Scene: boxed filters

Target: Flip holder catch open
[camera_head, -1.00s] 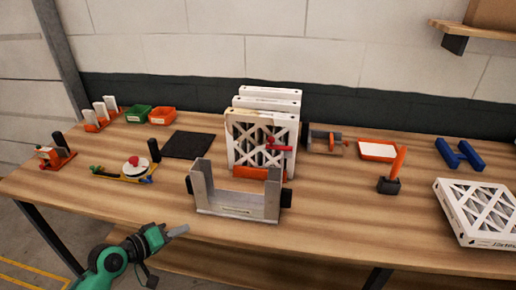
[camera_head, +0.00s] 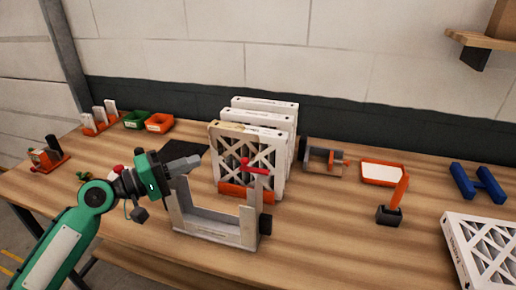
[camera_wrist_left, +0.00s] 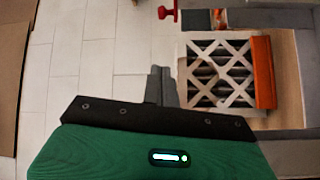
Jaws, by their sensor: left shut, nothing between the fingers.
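The holder (camera_head: 212,230) is a grey U-shaped bracket with two upright posts and a black knob, near the table's front edge. A red catch-like handle (camera_head: 258,169) shows at the top of its right post; whether it is attached there is hard to tell. A red piece (camera_wrist_left: 168,13) also shows at the top of the wrist view. My left gripper (camera_head: 188,163) is shut and empty, above the top of the left post and left of the red handle. Its closed fingers (camera_wrist_left: 160,86) show in the wrist view. My right gripper is not in view.
White-framed filters (camera_head: 262,104) stand in a row behind the holder, with an orange strip at the front one's base. A lattice filter (camera_wrist_left: 218,72) shows in the wrist view. An orange-handled tool (camera_head: 396,196) stands at right, and another filter (camera_head: 480,250) lies at far right.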

